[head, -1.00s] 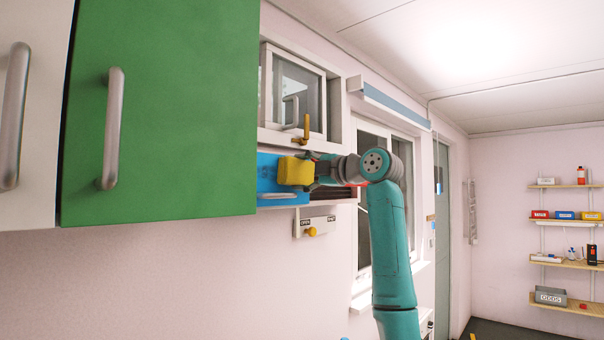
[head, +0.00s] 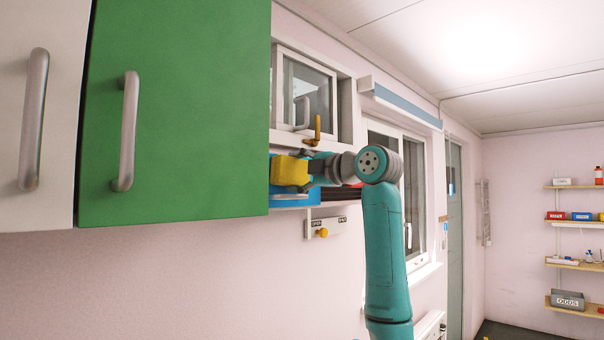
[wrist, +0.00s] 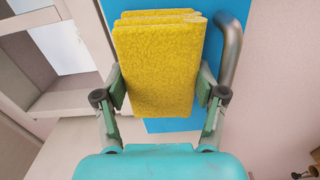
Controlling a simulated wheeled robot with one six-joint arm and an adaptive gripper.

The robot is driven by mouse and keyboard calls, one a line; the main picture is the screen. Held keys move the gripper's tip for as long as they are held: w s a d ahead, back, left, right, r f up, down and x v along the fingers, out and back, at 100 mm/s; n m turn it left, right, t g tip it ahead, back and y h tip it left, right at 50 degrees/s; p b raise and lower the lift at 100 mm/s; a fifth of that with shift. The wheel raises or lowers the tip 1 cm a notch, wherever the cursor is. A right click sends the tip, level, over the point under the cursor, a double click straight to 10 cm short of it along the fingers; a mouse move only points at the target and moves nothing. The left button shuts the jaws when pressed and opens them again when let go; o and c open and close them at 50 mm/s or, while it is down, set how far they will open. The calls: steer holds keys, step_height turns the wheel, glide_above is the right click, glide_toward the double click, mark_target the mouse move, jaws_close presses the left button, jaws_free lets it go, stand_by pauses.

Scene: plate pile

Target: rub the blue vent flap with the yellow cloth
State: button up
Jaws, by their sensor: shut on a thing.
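My gripper (wrist: 160,90) is shut on the folded yellow cloth (wrist: 155,65), with one finger on each side of it. In the head view the cloth (head: 291,172) is at the left end of my arm, in front of the blue vent flap (head: 308,197). In the wrist view the flap (wrist: 185,126) shows behind and around the cloth, with a grey bar handle at its right. The cloth covers much of the flap. I cannot tell whether cloth and flap touch.
A green cabinet door (head: 175,110) stands close at the left and hides part of the vent area. A small window (head: 305,90) with a yellow latch (head: 317,128) is just above. A panel with a yellow knob (head: 323,232) is below. The wall beneath is clear.

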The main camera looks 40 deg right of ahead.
mark_target(274, 170)
steer(key=shift+s+a, duration=0.1)
steer(key=shift+a, duration=3.45)
steer(key=shift+s+d, duration=0.1)
steer(key=shift+s, duration=2.9)
steer(key=s, duration=0.3)
